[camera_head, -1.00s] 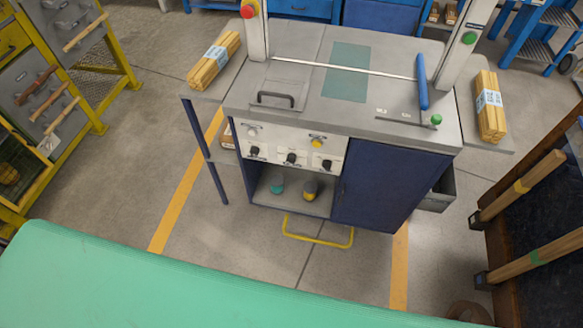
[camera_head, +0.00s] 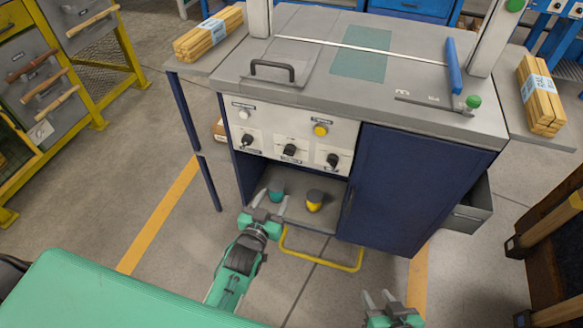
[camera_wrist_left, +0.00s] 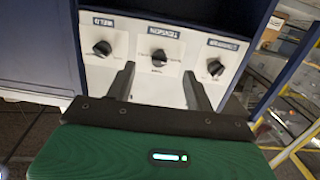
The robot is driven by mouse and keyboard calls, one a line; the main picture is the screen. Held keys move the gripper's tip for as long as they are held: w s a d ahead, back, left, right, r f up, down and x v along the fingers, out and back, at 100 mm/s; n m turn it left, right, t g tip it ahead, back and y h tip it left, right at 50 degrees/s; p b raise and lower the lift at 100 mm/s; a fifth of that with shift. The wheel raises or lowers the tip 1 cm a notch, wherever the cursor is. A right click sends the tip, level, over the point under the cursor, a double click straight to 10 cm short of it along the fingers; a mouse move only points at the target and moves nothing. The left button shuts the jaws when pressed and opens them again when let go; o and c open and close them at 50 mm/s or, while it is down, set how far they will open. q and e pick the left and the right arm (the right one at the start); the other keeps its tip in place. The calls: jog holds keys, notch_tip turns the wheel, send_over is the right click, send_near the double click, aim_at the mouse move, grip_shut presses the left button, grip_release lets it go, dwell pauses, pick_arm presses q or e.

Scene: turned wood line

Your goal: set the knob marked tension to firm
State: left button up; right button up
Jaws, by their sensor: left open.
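The tension knob (camera_head: 290,150) is the black middle one of three on the white panel of the machine's front. In the left wrist view the knob (camera_wrist_left: 158,57) sits under an upside-down label reading TENSION (camera_wrist_left: 163,32). Its setting marks are too small to read. My left gripper (camera_head: 273,199) is open and empty, low in front of the cabinet, below the panel. In the left wrist view its fingers (camera_wrist_left: 160,85) stand apart, with the tension knob showing between and beyond them, not touched. My right gripper (camera_head: 378,298) is at the bottom edge, its fingers apart and empty.
Similar black knobs flank it, left (camera_head: 247,141) and right (camera_head: 332,160). Above are a white button (camera_head: 244,113) and a yellow button (camera_head: 320,130). A yellow rail (camera_head: 320,262) juts out near the floor.

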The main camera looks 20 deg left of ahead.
aim_at(290, 151)
pick_arm(q)
jog(key=w+r+t+b, duration=0.1)
jog(key=w+r+b, duration=0.2)
jog(key=w, duration=1.1)
pick_arm(e)
jog(key=shift+w+a+r+t+y, duration=0.1)
jog(key=shift+a+r+t+y, duration=0.9)
jog(key=shift+a+r+t, duration=0.8)
pick_arm(q)
jog(key=shift+w+d, duration=0.1)
pick_arm(e)
jog(key=shift+d+r, duration=0.1)
jog(key=shift+r, duration=0.05)
pick_arm(q)
jog(key=c, duration=1)
